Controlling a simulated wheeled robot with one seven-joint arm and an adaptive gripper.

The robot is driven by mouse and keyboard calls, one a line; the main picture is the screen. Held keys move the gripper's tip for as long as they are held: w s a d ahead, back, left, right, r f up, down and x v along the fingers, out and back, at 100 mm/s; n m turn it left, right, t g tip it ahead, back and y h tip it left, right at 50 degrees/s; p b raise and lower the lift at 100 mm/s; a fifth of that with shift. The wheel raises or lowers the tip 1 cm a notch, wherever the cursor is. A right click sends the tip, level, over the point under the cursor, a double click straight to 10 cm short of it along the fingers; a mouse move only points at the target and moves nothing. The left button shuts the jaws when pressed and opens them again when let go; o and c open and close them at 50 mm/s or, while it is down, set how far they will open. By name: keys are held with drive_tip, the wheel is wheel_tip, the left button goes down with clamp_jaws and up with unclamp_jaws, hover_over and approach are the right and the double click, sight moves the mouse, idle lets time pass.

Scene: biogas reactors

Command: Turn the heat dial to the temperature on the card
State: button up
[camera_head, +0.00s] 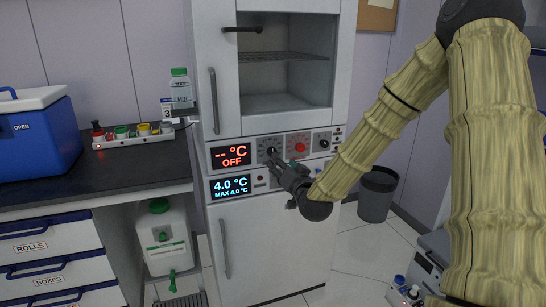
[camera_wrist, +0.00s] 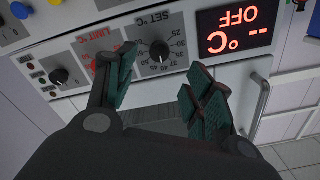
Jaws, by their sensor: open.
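The heat dial is a dark round knob labelled SET °C (camera_wrist: 159,51) with a ring of numbers, upside down in the wrist view. In the head view the dial (camera_head: 270,150) sits on the incubator's panel, right of a red display (camera_head: 231,155) reading "-- °C OFF". My gripper (camera_head: 281,163) is open and empty in front of the panel. In the wrist view its green-padded fingers (camera_wrist: 158,74) stand apart below the dial, and I see no contact. A small white card (camera_head: 168,106), partly hidden by a bottle, shows a "3"; the rest is unreadable.
A red LIMIT dial (camera_head: 299,147) and another dark knob (camera_head: 323,142) are close on the right. A blue display (camera_head: 230,187) reads 4.0 °C below. A white bottle (camera_head: 181,90) stands left of the cabinet. The button box (camera_head: 134,135) is on the counter.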

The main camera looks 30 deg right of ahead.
sight(271, 151)
drive_tip(key=x, duration=0.9)
drive_tip(key=shift+w, duration=0.2)
drive_tip(key=shift+d, duration=0.1)
drive_tip(key=c, duration=1)
